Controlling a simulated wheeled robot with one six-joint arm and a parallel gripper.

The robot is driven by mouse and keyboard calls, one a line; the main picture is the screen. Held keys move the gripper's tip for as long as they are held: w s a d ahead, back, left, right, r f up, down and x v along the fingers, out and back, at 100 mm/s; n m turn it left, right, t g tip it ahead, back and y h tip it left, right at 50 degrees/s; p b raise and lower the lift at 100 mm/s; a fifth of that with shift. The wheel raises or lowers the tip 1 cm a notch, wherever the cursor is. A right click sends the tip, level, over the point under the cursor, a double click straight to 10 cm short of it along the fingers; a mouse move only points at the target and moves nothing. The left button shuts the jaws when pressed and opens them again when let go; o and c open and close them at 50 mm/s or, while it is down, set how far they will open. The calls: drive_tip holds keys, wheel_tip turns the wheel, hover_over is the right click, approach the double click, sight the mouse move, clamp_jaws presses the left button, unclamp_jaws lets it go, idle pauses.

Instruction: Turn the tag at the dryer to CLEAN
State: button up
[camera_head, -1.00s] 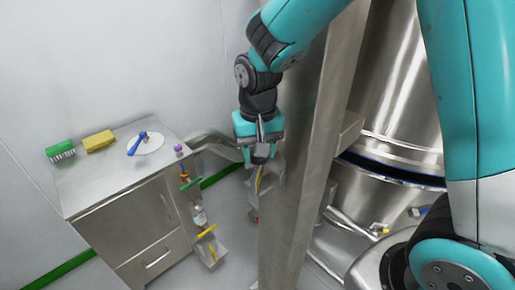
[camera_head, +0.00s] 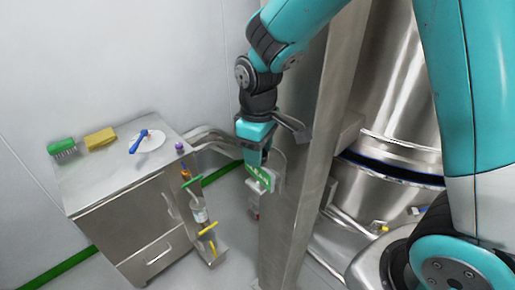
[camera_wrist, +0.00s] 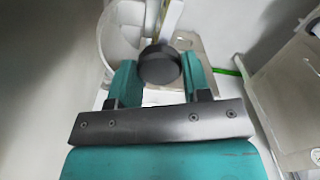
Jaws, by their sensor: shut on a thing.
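The tag (camera_head: 261,178) hangs at the post beside the dryer. Its green face with white lettering is turned to the body camera; the word is too small to read with certainty. My gripper (camera_head: 264,159) is right above it. In the wrist view, my gripper (camera_wrist: 158,80) is shut on a dark round knob (camera_wrist: 159,65) at the tag. The tag shows there only as a thin yellowish edge (camera_wrist: 172,18) behind the knob. The dryer (camera_head: 395,110) is the large steel vessel at right.
A steel post (camera_head: 300,165) stands close to the right of my gripper.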

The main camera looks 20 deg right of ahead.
drive_tip(key=shift+n, duration=0.5)
drive_tip(key=shift+s, duration=0.1)
drive_tip(key=o, duration=0.9)
drive_tip(key=shift+o, duration=0.2)
wheel_tip(320, 180, up, 17)
drive_tip(key=b, duration=0.2)
drive_tip(key=shift+r, duration=0.2)
